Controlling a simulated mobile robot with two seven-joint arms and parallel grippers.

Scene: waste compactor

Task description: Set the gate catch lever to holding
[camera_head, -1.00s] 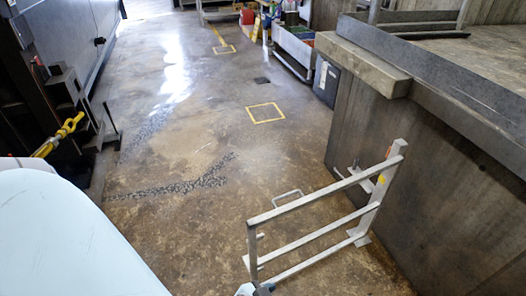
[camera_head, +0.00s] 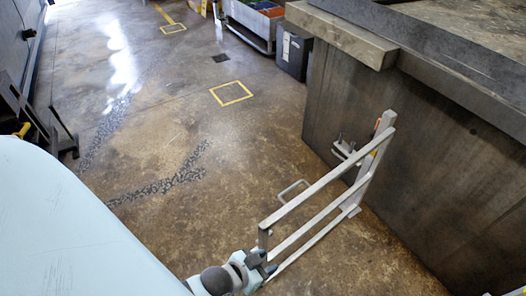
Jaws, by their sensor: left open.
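A low grey metal gate (camera_head: 318,188) with several bars stands on the floor beside the concrete wall. Its post (camera_head: 372,170) is close to the wall, and a loop handle (camera_head: 292,188) sticks out from its far side. A small metal bracket or catch (camera_head: 343,147) sits behind the post near the wall. An orange piece shows at the post top. Which part is the catch lever, and its setting, I cannot tell. My left gripper (camera_head: 268,264) is open at the gate's near free end, low in the picture. Whether it touches the gate is unclear. My right gripper is not in view.
The concrete wall (camera_head: 420,165) with a thick ledge bounds the right side. A dark bin (camera_head: 294,52) stands at its far end. Yellow floor squares (camera_head: 231,93) and a strip of gravel (camera_head: 165,186) mark the open floor. Dark machinery (camera_head: 35,125) stands at left.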

